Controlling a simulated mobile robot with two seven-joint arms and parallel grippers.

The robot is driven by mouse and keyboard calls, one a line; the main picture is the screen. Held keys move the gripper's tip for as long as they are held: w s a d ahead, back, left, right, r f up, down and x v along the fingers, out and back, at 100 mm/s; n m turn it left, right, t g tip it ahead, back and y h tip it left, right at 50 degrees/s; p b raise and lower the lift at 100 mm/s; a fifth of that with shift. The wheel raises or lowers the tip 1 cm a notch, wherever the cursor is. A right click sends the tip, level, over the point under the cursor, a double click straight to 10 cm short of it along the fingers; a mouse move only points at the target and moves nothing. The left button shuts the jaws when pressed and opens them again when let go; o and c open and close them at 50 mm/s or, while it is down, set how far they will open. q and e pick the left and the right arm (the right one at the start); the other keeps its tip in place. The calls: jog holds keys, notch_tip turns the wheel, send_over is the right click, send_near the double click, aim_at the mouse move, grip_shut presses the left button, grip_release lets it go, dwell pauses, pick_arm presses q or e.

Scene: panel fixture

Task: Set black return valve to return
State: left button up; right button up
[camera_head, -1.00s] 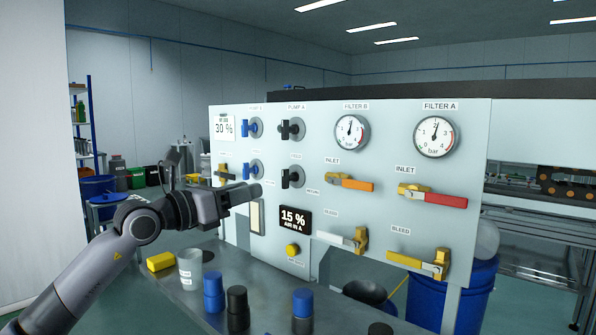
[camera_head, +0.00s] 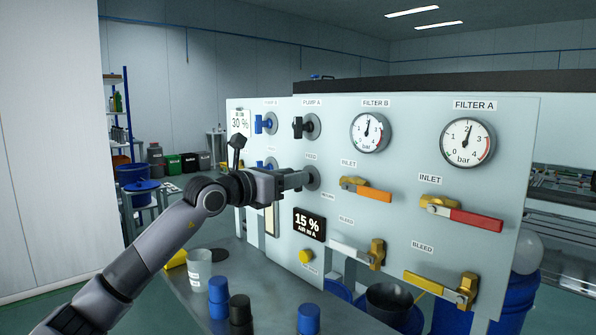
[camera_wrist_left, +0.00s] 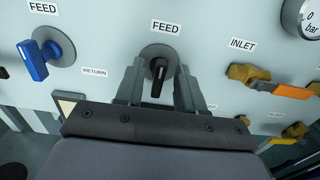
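The black return valve is the lower black valve on the panel, below the Pump A label. In the left wrist view its black handle (camera_wrist_left: 158,76) stands roughly upright below the FEED label on a grey round base. In the head view only part of its grey base (camera_head: 313,177) shows; my gripper hides the handle. My left gripper (camera_head: 300,180) is at the panel, also seen in the left wrist view (camera_wrist_left: 159,88). Its fingers are open on either side of the handle, with gaps showing. The RETURN label (camera_head: 327,196) is at lower right of the valve. My right gripper is not in view.
Another black valve (camera_head: 303,126) is just above. A blue valve (camera_wrist_left: 36,60) is to the left, and an orange-handled inlet valve (camera_head: 367,191) to the right. Below, the bench holds a grey cup (camera_head: 199,268) and blue and black cylinders (camera_head: 240,310).

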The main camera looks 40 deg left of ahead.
pick_arm(q)
jog(key=shift+w+d, duration=0.1)
jog(key=shift+w, duration=1)
grip_shut()
